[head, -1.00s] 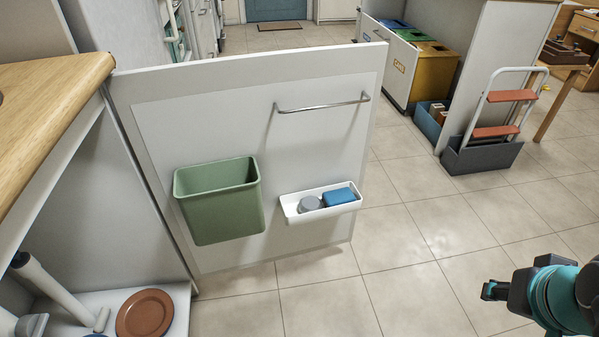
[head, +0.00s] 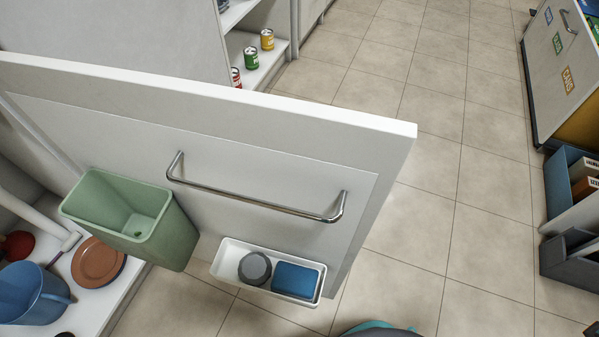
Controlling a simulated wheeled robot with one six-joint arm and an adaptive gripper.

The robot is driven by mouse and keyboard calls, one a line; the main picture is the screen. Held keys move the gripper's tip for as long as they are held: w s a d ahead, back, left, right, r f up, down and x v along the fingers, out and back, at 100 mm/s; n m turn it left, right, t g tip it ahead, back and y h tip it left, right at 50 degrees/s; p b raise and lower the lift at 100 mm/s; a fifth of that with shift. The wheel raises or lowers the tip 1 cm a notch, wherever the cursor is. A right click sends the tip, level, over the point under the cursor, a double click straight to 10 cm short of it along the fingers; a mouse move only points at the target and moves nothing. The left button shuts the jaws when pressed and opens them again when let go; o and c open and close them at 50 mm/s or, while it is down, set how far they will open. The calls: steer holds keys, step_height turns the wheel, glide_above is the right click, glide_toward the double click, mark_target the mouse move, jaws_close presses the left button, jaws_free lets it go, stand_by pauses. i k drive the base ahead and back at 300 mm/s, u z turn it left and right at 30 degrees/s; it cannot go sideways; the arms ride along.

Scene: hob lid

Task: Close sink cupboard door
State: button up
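The sink cupboard door (head: 360,145) stands wide open in the head view, its inner face toward me. The inner face carries a metal rail (head: 250,197), a green bin (head: 165,232) and a white tray (head: 235,250) with a grey round item (head: 255,268) and a blue block (head: 296,279). The cupboard's inside is at the lower left. A piece of my arm shows at the bottom edge, right of the tray. My gripper's fingers are not visible.
Inside the cupboard are a blue bucket (head: 30,297), a brown plate (head: 97,262) and a red item (head: 17,245). Cans stand on a shelf beyond the door. A labelled pull-out unit (head: 562,60) and a blue box (head: 558,180) stand at right. Tiled floor (head: 440,190) between is clear.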

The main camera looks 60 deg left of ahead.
mark_target(216, 175)
steer(key=i, duration=1.6)
steer(key=u, duration=2.5)
steer(key=i, duration=0.9)
steer(key=u, duration=2.5)
steer(key=k, duration=0.4)
steer(key=z, duration=0.65)
